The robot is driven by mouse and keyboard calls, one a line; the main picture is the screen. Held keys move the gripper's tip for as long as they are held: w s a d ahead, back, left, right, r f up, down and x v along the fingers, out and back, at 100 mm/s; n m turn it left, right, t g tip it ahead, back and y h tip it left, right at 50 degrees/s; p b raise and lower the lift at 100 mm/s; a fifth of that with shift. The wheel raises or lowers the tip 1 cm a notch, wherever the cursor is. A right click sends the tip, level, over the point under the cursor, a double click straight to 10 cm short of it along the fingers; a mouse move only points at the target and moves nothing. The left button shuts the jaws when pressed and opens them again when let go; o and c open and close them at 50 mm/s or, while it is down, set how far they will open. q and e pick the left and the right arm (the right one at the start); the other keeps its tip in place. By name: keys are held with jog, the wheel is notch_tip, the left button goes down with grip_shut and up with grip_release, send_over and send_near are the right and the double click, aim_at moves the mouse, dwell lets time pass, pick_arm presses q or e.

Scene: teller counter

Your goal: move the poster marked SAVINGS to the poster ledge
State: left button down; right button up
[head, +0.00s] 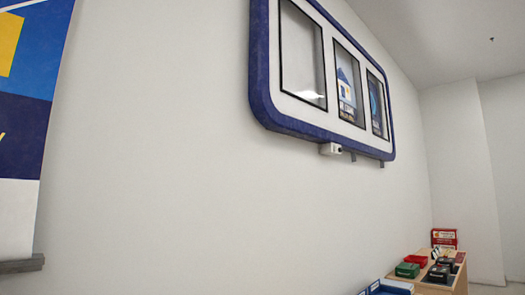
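A blue-edged wall display (262,70) with three black-framed panes hangs on the wall, upper right of centre. Its left pane (302,60) looks blank, with a light reflection near the bottom. The middle pane holds a poster with a house-like blue and yellow picture (348,94). The right pane holds a dark blue poster with a round shape (377,106). The lettering on both is too small to read, so I cannot tell which is marked SAVINGS. No poster ledge can be clearly made out. Neither of my grippers is in view.
A large blue, yellow and white banner (22,125) with a grey bottom bar (20,265) is cut off at the left edge. A small white box (330,149) sits under the display. A wooden desk (461,280) with red, green and black items stands lower right, beside a blue tray (385,289).

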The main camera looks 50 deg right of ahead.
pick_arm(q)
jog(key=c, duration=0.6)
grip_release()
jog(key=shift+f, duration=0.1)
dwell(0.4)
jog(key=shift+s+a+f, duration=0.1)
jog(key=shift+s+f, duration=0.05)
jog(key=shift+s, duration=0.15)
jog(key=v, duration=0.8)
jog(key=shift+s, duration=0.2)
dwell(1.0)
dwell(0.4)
